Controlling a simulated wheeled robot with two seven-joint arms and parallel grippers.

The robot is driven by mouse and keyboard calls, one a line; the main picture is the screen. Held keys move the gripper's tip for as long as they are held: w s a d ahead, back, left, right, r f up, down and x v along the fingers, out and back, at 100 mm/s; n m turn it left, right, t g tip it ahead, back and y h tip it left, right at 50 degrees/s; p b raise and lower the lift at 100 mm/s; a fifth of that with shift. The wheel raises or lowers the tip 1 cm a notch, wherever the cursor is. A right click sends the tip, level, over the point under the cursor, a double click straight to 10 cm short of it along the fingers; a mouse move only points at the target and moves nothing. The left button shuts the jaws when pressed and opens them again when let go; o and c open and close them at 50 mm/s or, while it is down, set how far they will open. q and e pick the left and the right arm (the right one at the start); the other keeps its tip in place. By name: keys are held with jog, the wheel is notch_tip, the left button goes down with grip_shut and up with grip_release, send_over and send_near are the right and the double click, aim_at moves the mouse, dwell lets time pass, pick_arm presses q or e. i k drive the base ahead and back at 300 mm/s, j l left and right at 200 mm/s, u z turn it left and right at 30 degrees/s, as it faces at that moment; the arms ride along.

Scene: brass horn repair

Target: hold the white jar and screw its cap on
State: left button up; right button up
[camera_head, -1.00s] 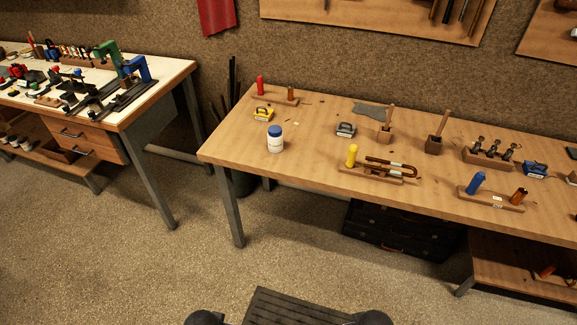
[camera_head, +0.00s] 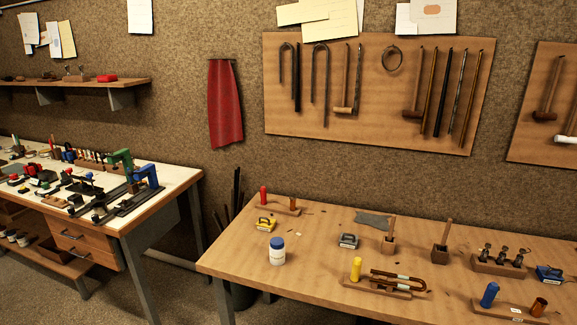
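The white jar (camera_head: 277,256) stands upright near the left end of the wooden workbench (camera_head: 232,262). Its blue cap (camera_head: 277,242) sits on top of it; how tightly it is seated cannot be told. Neither of my grippers shows in the view, and nothing touches the jar.
Near the jar are a yellow tape-like item (camera_head: 266,224), a grey one (camera_head: 348,241), and a wooden holder (camera_head: 378,286) with a yellow cylinder and bent tube. Wooden blocks stand farther right. Bare bench surrounds the jar. A second bench (camera_head: 150,207) with tools stands left.

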aim_at(276, 256)
jog(key=j+z, duration=0.15)
jog(key=z, duration=0.15)
jog(key=j+z, duration=0.15)
jog(key=z, duration=0.15)
jog(key=j+z, duration=0.15)
jog(key=j, duration=0.45)
jog(key=k+j+z, duration=0.15)
jog(key=j, duration=0.4)
jog(key=j+z, duration=0.15)
jog(key=j, duration=0.45)
jog(key=k+j+z, duration=0.15)
jog(key=j, duration=0.4)
jog(key=k+j, duration=0.1)
jog(key=j, duration=0.7)
jog(key=k, duration=0.05)
